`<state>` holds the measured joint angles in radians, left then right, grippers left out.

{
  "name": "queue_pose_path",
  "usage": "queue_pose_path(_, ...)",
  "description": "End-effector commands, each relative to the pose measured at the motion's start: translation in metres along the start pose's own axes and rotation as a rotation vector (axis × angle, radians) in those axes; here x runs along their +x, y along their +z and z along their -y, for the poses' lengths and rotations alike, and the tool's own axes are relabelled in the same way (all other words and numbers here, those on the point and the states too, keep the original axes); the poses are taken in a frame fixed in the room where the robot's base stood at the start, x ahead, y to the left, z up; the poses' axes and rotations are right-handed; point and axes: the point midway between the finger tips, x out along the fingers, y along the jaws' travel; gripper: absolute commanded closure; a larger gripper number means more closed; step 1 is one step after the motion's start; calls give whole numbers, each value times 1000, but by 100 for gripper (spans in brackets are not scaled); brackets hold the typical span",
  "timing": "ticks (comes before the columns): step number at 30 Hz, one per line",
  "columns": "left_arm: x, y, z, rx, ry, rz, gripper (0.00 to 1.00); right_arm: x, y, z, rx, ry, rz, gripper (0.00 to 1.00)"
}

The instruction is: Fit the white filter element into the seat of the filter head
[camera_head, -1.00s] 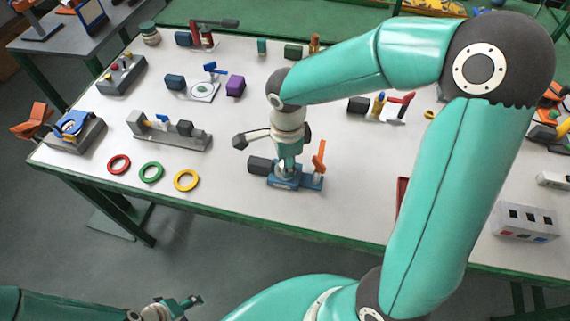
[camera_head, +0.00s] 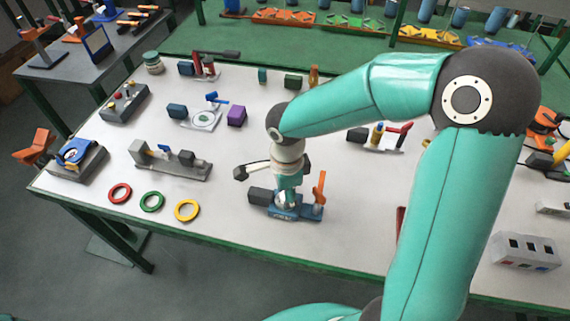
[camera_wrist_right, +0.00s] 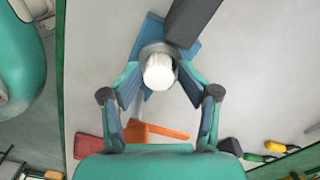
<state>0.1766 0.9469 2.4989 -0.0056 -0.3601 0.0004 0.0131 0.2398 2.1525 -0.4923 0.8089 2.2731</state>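The white filter element (camera_wrist_right: 159,72) shows end-on in the right wrist view, at the grey round seat of the filter head (camera_wrist_right: 151,48). I cannot tell how deep it sits. My right gripper (camera_wrist_right: 160,84) is open, with one finger on each side of the element and gaps between. In the head view the right gripper (camera_head: 287,194) is over the blue fixture base (camera_head: 309,213), which carries a dark block (camera_head: 261,196) and an orange lever (camera_head: 319,189). The gripper hides most of the element there. My left gripper is not in view.
Red (camera_head: 119,193), green (camera_head: 152,202) and yellow (camera_head: 187,210) rings lie left of the fixture. A grey clamp fixture (camera_head: 172,163) stands behind them. A grey box with slots (camera_head: 525,251) is at the right. The table's front edge is close in front of the fixture.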

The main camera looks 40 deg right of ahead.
Motion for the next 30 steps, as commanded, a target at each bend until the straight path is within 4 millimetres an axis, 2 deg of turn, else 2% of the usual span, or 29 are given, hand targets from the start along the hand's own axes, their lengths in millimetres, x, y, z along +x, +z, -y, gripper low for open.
queue_pose_path(1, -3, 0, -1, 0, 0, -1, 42, -12, 0, 1, 2, -5, 1, 46)
queue_pose_path(9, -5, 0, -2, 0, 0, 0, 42, -73, 1, 2, 0, -8, 2, 46)
queue_pose_path(15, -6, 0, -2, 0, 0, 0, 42, -106, 1, 1, 0, -5, 2, 46)
queue_pose_path(21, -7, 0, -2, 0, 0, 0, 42, -120, 0, 0, -1, -2, 0, 46)
queue_pose_path(30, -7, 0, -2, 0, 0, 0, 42, -122, 0, 0, 0, -2, 0, 46)
